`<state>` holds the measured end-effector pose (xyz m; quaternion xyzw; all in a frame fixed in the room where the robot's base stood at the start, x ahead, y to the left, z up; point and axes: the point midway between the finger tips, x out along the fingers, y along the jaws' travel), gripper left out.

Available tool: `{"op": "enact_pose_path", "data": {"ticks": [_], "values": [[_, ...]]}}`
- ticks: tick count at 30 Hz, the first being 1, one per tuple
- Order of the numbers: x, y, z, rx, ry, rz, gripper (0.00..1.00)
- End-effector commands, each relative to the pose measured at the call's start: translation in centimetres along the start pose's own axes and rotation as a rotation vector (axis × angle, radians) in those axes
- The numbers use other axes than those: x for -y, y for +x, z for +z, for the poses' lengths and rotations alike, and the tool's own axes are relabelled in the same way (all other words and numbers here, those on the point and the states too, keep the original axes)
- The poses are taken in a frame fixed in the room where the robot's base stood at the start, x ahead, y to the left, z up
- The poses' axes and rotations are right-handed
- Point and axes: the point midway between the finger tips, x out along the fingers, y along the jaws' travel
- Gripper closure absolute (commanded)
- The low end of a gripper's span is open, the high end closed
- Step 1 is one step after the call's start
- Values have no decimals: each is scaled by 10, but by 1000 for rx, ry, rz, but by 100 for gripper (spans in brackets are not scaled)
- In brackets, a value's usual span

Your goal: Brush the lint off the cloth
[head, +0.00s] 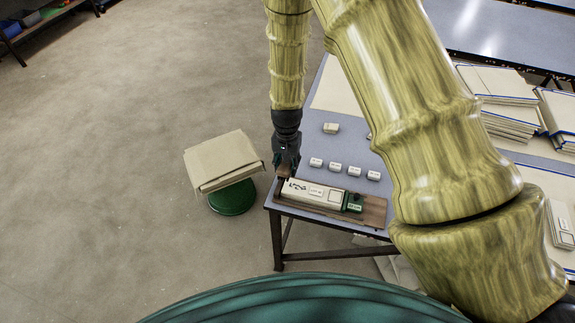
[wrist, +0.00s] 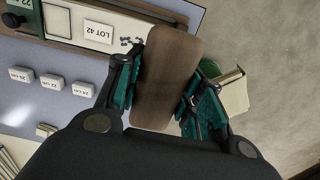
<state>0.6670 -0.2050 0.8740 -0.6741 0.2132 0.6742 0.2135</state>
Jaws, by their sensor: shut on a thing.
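My gripper (head: 287,165) is over the near-left corner of the table in the head view. In the wrist view my gripper (wrist: 162,84) has its teal fingers on both sides of a brown wooden block, which looks like the brush (wrist: 168,62). Its bristles are not visible. A pale sheet, probably the cloth (head: 338,88), lies flat on the table, partly hidden behind my arm. I cannot make out lint on it.
A wooden tray (head: 374,212) at the table's near edge holds a cream "LOT 42" piece (head: 300,190) with dark marks and a green box (head: 353,203). Small white labelled blocks (head: 334,167) stand behind.

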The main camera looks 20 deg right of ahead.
Motion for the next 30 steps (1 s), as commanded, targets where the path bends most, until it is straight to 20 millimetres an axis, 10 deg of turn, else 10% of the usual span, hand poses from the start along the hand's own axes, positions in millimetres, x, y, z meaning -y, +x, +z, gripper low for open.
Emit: {"op": "enact_pose_path", "data": {"ticks": [30], "values": [[1,52,2,0,0,-2,92]]}}
